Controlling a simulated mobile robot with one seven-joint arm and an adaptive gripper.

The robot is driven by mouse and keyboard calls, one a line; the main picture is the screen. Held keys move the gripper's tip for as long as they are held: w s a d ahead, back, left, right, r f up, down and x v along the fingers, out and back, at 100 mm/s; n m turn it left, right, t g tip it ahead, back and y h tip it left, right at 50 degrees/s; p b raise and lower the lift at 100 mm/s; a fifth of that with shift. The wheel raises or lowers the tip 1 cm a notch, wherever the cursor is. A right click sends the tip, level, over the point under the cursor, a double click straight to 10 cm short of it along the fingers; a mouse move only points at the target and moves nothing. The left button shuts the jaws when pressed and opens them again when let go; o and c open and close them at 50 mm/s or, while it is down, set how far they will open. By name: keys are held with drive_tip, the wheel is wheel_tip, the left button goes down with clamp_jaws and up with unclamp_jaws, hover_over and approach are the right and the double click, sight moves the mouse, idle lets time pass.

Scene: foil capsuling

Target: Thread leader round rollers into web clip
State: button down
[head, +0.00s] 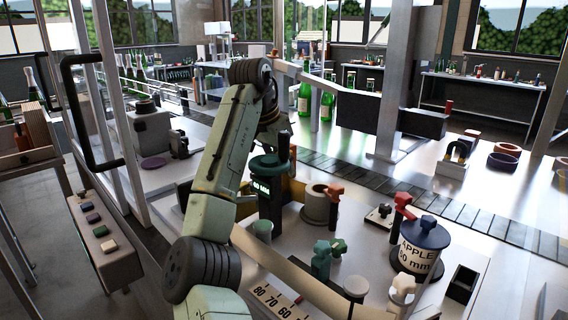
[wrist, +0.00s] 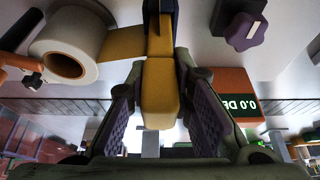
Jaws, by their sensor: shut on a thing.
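The ochre leader (wrist: 122,43) runs from a pale roll with an orange-brown core (wrist: 70,50) at the upper left of the wrist view to an ochre block-like end (wrist: 159,95). My gripper (wrist: 160,75) is shut on that end, one purple-padded finger on each side. My arm hides much of that area, and the fingertips cannot be made out there. I cannot tell which part is the web clip.
An orange box with a lit display (wrist: 235,98) and a purple knob (wrist: 245,30) are to the right in the wrist view. A dark labelled drum (head: 418,250), a numbered scale (head: 280,303) and several clamp knobs crowd the machine top. Green bottles (head: 327,102) stand behind.

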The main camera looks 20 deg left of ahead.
drive_tip(key=c, duration=1.3)
unclamp_jaws()
drive_tip(key=shift+c, duration=0.2)
drive_tip(key=shift+r, duration=0.1)
